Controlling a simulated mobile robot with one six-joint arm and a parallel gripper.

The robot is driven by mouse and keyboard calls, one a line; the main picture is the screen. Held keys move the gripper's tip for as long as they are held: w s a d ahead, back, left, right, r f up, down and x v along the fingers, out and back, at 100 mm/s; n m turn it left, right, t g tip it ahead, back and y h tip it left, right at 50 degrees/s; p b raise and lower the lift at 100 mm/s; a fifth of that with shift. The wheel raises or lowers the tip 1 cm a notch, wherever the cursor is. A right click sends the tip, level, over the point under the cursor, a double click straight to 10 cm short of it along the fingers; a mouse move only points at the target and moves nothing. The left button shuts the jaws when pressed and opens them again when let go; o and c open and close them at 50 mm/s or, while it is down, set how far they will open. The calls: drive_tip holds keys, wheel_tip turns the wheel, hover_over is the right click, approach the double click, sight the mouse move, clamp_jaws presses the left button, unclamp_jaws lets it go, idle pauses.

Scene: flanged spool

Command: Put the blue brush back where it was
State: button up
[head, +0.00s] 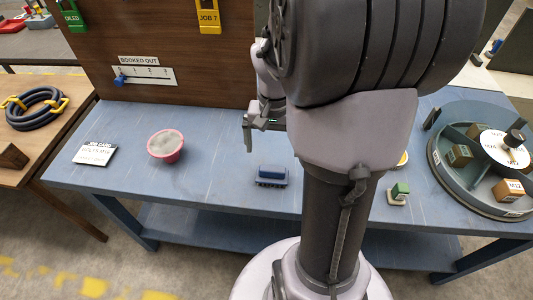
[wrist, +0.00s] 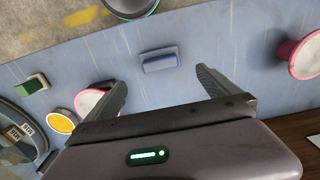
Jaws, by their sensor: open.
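The blue brush (head: 272,176) lies on the blue workbench (head: 225,195), near its front edge, left of my arm's column. It has a blue back and a darker lower part. The brush also shows in the wrist view (wrist: 160,58), beyond the gap between my two fingertips, apart from them. My gripper (head: 250,140) hangs above the bench, behind and slightly left of the brush in the head view. Its fingers are spread and empty, as the wrist view shows (wrist: 160,78). My arm hides part of the bench in the head view.
A green block-like item (head: 398,193) and a round turntable with labelled boxes (head: 436,160) are right. A brown back panel (head: 165,40) rises behind. The bench around the brush is clear.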

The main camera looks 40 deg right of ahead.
drive_tip(key=s+a+r+n+t, duration=0.2)
drive_tip(key=a+r, duration=0.2)
drive_tip(key=a, duration=0.4)
drive_tip(key=s+a+r+n+t+y, duration=0.1)
drive_tip(key=a+r, duration=0.3)
drive_tip(key=a, duration=0.4)
drive_tip(key=s+a+r+n+t+y, duration=0.1)
drive_tip(key=s+a+r, duration=0.3)
drive_tip(key=a, duration=0.4)
drive_tip(key=shift+r+n+t, duration=0.2)
drive_tip(key=shift+n+t, duration=0.6)
drive_tip(key=shift+t, duration=0.1)
drive_tip(key=shift+d, duration=0.1)
